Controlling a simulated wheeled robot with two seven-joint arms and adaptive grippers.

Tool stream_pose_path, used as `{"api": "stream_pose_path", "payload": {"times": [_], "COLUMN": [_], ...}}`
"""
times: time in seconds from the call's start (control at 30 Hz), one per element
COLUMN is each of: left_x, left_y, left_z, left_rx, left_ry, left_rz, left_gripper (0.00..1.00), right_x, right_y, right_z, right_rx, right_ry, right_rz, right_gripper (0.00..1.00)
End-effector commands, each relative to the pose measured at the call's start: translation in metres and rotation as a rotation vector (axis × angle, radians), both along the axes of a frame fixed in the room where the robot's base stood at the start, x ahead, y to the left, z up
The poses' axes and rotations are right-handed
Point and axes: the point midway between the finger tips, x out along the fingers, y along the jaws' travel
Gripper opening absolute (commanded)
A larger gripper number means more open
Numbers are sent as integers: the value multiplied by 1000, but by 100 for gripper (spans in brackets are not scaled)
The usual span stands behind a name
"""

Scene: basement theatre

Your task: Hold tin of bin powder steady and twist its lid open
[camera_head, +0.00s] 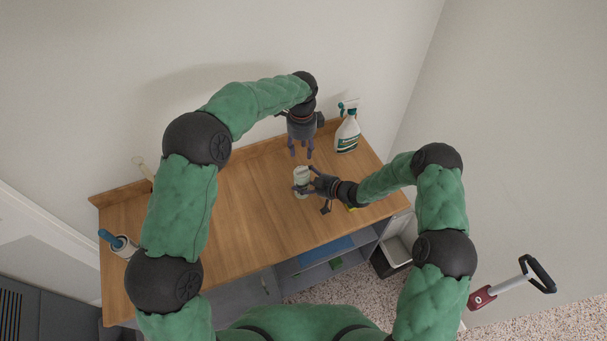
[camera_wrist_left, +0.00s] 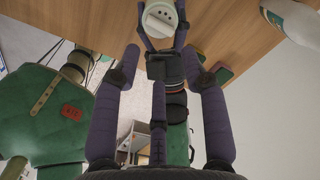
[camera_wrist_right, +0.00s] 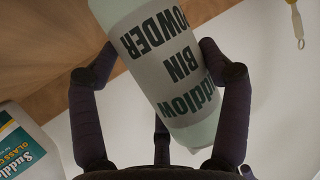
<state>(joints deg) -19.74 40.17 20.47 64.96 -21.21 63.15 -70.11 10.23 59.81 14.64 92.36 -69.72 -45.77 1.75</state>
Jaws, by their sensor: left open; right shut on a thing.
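The tin of bin powder (camera_head: 299,189) is pale green-white, near the right part of the wooden counter. Its label reads "Suddlow bin powder" in the right wrist view (camera_wrist_right: 170,62). My right gripper (camera_head: 305,181) is shut on the tin's side, with fingers on both sides of it (camera_wrist_right: 152,52). I cannot tell whether the tin's base touches the counter. The lid (camera_wrist_left: 160,20), with a raised white grip bar, is on the tin at the top of the left wrist view. My left gripper (camera_head: 301,155) points down, open and empty, just behind and above the tin, apart from the lid.
A spray bottle (camera_head: 347,136) stands behind right on the counter (camera_head: 245,205). A blue-handled roller (camera_head: 119,243) is at the left end. Sponges (camera_wrist_left: 222,73) lie near my right gripper. The counter's middle is clear.

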Motion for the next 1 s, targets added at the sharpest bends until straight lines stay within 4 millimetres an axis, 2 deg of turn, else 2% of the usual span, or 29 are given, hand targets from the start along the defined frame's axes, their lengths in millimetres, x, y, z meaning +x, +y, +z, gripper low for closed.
{"api": "stream_pose_path", "payload": {"times": [0.4,0.6,0.77,1.0], "left_x": [-2,-3,-4,-4], "left_y": [-1,-1,-1,-1], "left_z": [19,20,7,-36], "left_rx": [0,1,2,3], "left_ry": [1,2,3,5], "left_rz": [471,576,588,586], "left_gripper": [44,44,44,44], "right_x": [-1,-1,-1,-1], "right_y": [0,0,0,0], "right_z": [-1,-1,-1,-1], "right_rx": [0,0,0,0], "right_ry": [3,3,3,3], "right_rz": [0,0,0,0], "right_gripper": [35,35,35,35]}}
